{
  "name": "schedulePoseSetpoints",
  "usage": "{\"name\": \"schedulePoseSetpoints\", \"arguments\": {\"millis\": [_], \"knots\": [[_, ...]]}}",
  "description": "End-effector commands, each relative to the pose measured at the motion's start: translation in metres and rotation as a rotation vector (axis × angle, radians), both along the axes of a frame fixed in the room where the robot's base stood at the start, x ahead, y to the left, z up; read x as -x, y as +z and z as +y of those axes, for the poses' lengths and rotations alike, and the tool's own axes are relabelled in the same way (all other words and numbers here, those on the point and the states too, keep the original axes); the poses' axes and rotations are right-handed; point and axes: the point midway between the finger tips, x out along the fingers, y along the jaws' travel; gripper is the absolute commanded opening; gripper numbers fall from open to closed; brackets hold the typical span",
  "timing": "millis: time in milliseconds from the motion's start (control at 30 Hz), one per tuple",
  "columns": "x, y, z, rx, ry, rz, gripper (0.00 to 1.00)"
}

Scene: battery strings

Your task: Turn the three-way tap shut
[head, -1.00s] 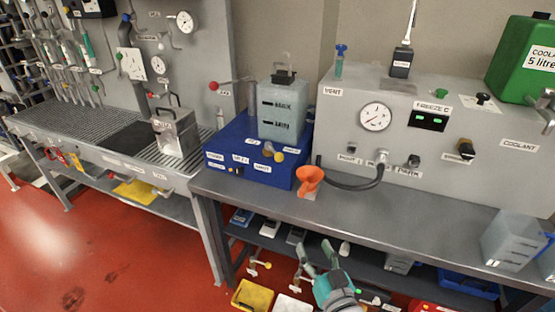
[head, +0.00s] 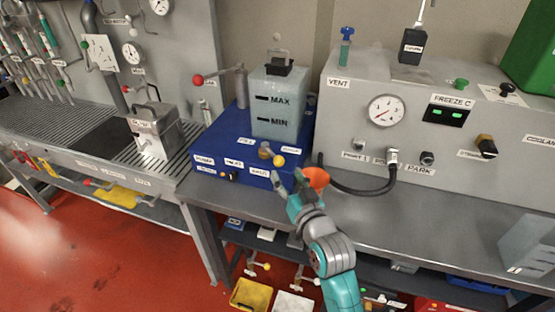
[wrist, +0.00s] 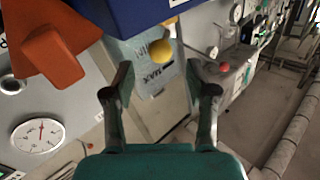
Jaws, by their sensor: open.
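The three-way tap is a small brass body (head: 264,150) with a yellow knob (head: 279,160) on its handle, at the front of the blue box (head: 225,140). Small labels sit around it, too small to read surely. In the head view the knob points right and toward the front edge. My gripper (head: 288,182) is open and empty, just in front of and below the tap. In the wrist view the yellow knob (wrist: 161,51) shows ahead of the gap between my open fingers (wrist: 160,80). No contact is visible.
A clear MAX/MIN tank (head: 280,105) stands on the blue box. A red-knobbed lever (head: 198,80) is behind left.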

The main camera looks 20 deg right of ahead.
Motion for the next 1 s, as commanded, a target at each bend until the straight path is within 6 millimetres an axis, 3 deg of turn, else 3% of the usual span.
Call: {"name": "schedulePoseSetpoints", "arguments": {"millis": [200,400,833,1000], "knots": [[-0.039,0.001,0.002,0.000,0.001,-0.001,0.57],[-0.062,0.000,0.003,0.001,0.001,0.000,0.57],[-0.070,0.000,0.004,0.000,0.000,0.000,0.57],[-0.069,0.000,0.004,0.000,0.000,0.000,0.15]]}}
